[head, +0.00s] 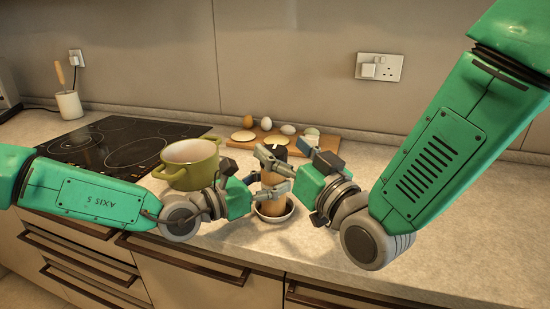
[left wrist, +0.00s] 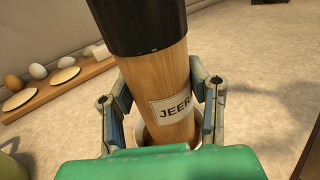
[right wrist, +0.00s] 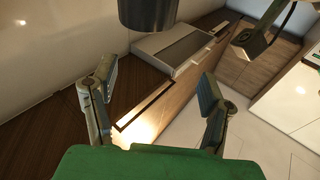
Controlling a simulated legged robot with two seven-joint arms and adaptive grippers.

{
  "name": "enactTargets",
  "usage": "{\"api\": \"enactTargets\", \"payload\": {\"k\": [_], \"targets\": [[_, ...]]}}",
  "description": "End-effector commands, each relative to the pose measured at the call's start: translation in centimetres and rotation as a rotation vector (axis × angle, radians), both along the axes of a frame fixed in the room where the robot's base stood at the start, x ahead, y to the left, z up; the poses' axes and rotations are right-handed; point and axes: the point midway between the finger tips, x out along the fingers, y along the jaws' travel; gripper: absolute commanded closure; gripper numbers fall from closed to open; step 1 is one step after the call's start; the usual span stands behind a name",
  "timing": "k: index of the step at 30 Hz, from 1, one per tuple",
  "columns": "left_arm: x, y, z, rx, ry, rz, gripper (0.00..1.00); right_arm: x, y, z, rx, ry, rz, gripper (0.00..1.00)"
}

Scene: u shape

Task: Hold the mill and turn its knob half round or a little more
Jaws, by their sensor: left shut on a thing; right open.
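The mill has a light wooden body (head: 271,179) with a label (left wrist: 171,108) and a black knob (head: 271,151) on top. It stands upright in a small round dish (head: 290,210) on the worktop. My left gripper (head: 270,184) is shut around the wooden body, one finger on each side, as the left wrist view also shows (left wrist: 163,100). My right gripper (head: 288,150) is open at knob height. In the right wrist view, the black knob (right wrist: 148,12) shows at the top edge, beyond the open fingers (right wrist: 156,82). The right arm's hand partly hides the mill in the head view.
A green pot (head: 188,165) stands left of the mill, near the black hob (head: 110,143). A wooden board (head: 320,148) with eggs and pale rounds lies behind the mill. Worktop to the right (head: 450,220) is clear.

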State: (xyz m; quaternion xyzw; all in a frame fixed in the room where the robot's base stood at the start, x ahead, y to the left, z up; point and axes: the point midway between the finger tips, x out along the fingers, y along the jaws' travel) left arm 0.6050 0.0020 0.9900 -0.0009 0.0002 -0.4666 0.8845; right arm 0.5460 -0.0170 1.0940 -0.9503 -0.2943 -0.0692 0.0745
Motion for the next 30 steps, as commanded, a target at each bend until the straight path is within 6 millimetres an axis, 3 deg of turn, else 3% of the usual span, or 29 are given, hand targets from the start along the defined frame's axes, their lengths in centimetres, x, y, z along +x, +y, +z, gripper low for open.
{"api": "enactTargets", "payload": {"k": [7,15,20,25,30], "targets": [[0.0,0.0,0.0,0.000,0.000,0.000,1.00,2.2,-2.7,0.6,-0.015,-0.047,0.273,0.32],[0.0,0.1,0.0,-0.001,-0.001,0.000,1.00,2.1,-7.1,-2.3,-0.138,-0.007,0.509,0.32],[-0.1,0.1,0.0,-0.001,-0.001,0.000,1.00,1.7,-8.9,-3.7,-0.189,0.022,0.576,0.32],[-0.1,0.0,0.0,0.000,0.000,0.000,1.00,1.8,-8.7,-4.3,-0.207,0.034,0.599,0.32],[-0.1,0.0,0.0,0.000,0.000,-0.001,1.00,2.7,-6.1,-4.3,-0.208,0.033,0.601,0.32]]}}
